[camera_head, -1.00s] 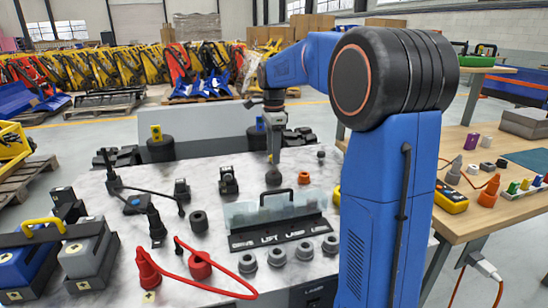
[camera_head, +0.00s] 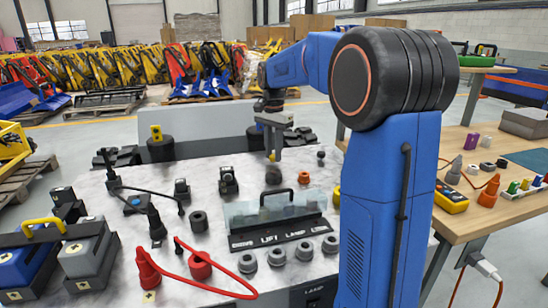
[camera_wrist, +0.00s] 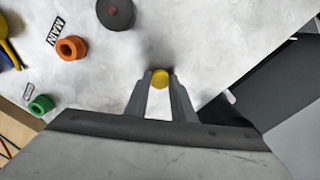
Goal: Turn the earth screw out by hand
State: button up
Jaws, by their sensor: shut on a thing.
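The earth screw shows as a small yellow piece (camera_wrist: 160,79) pinched between my two fingertips in the wrist view. My gripper (camera_head: 272,156) is shut on it and points straight down, with the yellow just showing at the tips in the head view. The screw is held clear above the marble-patterned bench top (camera_head: 225,165). A dark round knob (camera_head: 273,175) stands on the bench below my fingertips in the head view, apart from them. The screw's shank is hidden in the wrist view.
An orange ring (camera_head: 304,178) stands right of the dark knob. A clear cover (camera_head: 245,213) with a black labelled front is nearer. A red cable (camera_head: 225,287) loops across the front. The wrist view also shows a green ring (camera_wrist: 40,105).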

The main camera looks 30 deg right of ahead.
jog(key=shift+n, duration=1.4)
jog(key=shift+n, duration=1)
jog(key=n, duration=0.4)
jog(key=shift+n, duration=0.4)
jog(key=n, duration=0.3)
